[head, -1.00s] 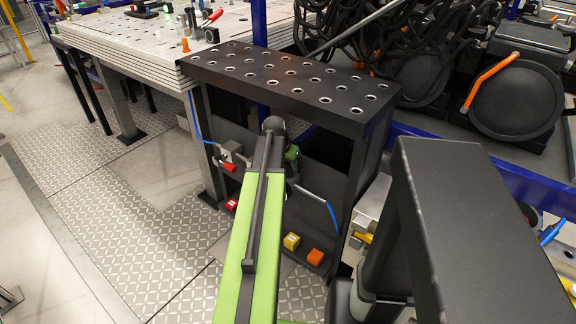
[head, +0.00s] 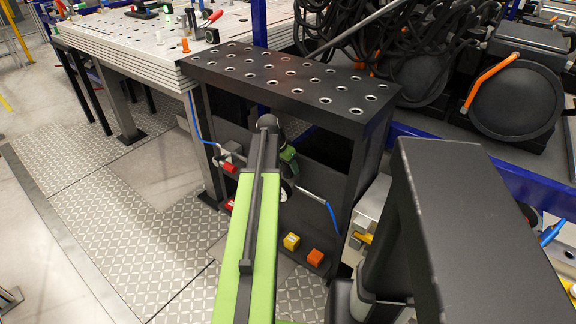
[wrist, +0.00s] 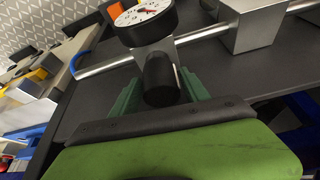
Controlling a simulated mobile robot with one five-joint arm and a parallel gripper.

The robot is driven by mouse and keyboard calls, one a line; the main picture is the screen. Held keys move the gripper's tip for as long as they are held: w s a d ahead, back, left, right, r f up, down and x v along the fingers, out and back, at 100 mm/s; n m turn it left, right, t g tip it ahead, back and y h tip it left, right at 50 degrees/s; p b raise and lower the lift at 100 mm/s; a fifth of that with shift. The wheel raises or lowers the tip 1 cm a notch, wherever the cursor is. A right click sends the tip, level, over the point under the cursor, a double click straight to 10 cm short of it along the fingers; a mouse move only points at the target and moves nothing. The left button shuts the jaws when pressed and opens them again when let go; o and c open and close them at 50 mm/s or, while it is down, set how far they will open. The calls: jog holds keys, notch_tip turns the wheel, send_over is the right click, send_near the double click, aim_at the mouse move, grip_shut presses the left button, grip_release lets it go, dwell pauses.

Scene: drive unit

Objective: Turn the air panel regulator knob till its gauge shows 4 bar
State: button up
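In the wrist view the regulator knob (wrist: 161,82) is a black cylinder below a round white gauge (wrist: 146,13) with a black rim. The gauge has a red needle; its top is cut off and its figures are too small to read. My gripper (wrist: 161,88) has its two green fingers apart, one on each side of the knob. I cannot see clear contact between fingers and knob. In the head view the gauge (head: 286,190) shows partly beside my gripper (head: 284,160); my green arm hides the knob.
A silver block (wrist: 254,25) sits on the pipe right of the gauge. The black perforated table (head: 290,78) stands above the air panel. A yellow button box (head: 291,241) and an orange one (head: 315,257) lie low in front. A blue hose (head: 332,214) hangs to the right.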

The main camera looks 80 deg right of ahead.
jog(key=shift+o, duration=0.6)
jog(key=shift+w+a+r+p, duration=0.1)
jog(key=shift+r+p, duration=0.4)
jog(key=p+v, duration=1.5)
jog(key=v, duration=0.1)
jog(key=shift+r, duration=0.2)
